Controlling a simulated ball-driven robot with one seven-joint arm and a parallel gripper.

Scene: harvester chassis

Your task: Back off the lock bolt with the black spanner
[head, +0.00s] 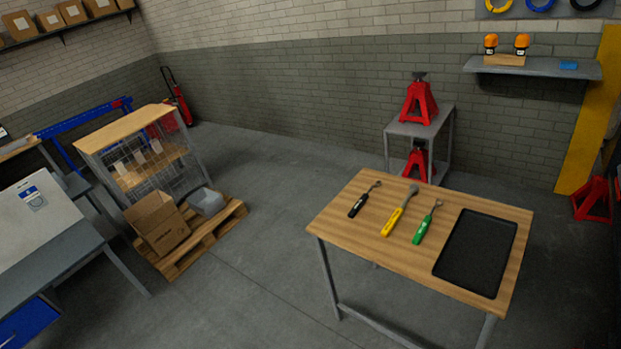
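The black spanner (360,204) lies on the wooden table (345,236), leftmost in a row of three tools. Its handle is black and its metal head points away to the upper right. A yellow-handled spanner (394,219) lies to its right, and a green-handled one (423,229) right of that. All three lie flat and apart. My gripper is not in view. I see no lock bolt or harvester chassis in this view.
A black tray (484,246) sits on the table's right part. Behind the table, a grey stand (398,128) carries a red jack stand (419,105). At left are a pallet (178,258) with an open cardboard box (158,225) and a wire-sided cart (128,128). The middle floor is clear.

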